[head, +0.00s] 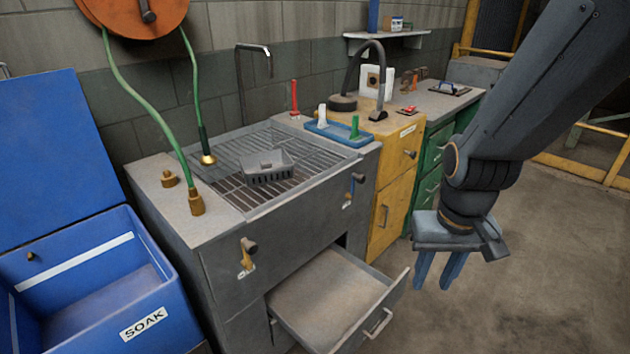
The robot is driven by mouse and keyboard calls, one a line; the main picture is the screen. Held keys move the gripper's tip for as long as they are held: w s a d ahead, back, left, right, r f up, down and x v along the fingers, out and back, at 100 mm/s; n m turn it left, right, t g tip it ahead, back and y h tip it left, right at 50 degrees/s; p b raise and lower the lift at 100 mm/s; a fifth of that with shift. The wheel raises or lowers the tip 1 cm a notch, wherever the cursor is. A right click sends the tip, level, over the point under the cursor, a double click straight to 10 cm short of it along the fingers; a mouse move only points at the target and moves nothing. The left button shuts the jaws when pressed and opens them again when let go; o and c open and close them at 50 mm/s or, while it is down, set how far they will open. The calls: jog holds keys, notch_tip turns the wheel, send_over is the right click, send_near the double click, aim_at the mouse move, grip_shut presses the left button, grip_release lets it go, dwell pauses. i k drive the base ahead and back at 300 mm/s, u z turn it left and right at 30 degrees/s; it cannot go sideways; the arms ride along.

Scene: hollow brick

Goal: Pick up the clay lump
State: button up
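I cannot make out a clay lump anywhere in the head view. My gripper (430,287) hangs at the right, its two blue-grey fingers pointing down with a gap between them. It is open, and nothing shows between the fingers. It appears right of an open grey drawer (335,300); the visible part of the drawer floor looks bare.
A grey sink unit (225,262) with a grated basin holds a small grey basket (266,168). An open blue SOAK bin (150,320) stands left. A yellow cabinet (392,180) and green cabinet (430,170) line the wall. Floor at right is clear.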

aim_at(266, 164)
jog(key=u, duration=0.5)
jog(key=i, duration=1.2)
